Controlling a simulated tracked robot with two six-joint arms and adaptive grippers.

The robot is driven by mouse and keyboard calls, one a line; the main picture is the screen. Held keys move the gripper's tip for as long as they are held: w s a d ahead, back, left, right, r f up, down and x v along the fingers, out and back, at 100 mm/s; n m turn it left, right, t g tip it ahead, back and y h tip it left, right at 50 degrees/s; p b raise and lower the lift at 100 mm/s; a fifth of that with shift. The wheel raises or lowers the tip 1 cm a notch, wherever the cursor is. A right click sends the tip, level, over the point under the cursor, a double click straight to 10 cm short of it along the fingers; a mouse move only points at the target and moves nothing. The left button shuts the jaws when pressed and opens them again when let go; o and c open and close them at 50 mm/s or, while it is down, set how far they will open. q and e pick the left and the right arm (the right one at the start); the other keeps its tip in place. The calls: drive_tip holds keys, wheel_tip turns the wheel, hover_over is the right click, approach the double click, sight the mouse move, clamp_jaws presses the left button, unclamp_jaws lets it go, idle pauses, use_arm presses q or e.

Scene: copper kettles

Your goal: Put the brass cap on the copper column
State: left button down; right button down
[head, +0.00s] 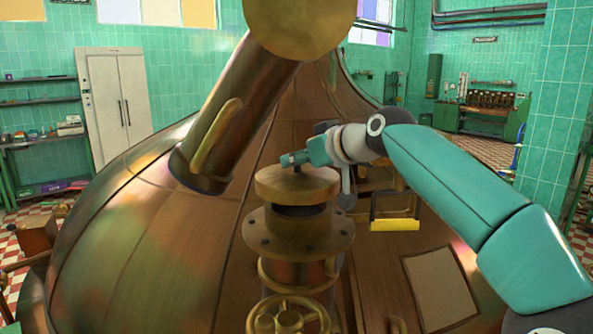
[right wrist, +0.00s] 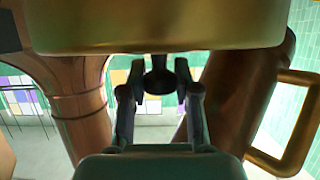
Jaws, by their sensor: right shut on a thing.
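The brass cap (head: 297,185) is a thick round disc with a small dark knob on top. My right gripper (head: 297,160) comes in from the right and is shut on this knob. The copper column (head: 298,232) stands directly below the cap, with a wide bolted flange. A dark band shows between the cap's underside and the flange; I cannot tell whether cap and column touch. The cap looks about level and roughly centred over the column. In the right wrist view the cap (right wrist: 160,30) fills the top, and the fingers pinch its dark knob (right wrist: 160,80). My left gripper is not in view.
A thick slanted copper pipe (head: 240,100) with a brass handle rises left of the column. The large copper kettle (head: 130,215) surrounds the column. A brass handwheel (head: 288,315) sits in front, low down. A yellow-edged box (head: 394,212) is to the right.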

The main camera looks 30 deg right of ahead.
sight(302, 174)
drive_tip(key=shift+f, duration=1.65)
drive_tip(key=shift+b, duration=0.3)
drive_tip(key=c, duration=0.8)
unclamp_jaws()
drive_tip(key=shift+f, duration=0.2)
drive_tip(key=shift+c, duration=0.2)
drive_tip(key=shift+r, duration=0.2)
drive_tip(key=shift+s, duration=0.4)
drive_tip(key=b+v, duration=0.2)
drive_tip(key=v, duration=0.9)
drive_tip(key=shift+r, duration=0.15)
drive_tip(key=shift+s, duration=0.1)
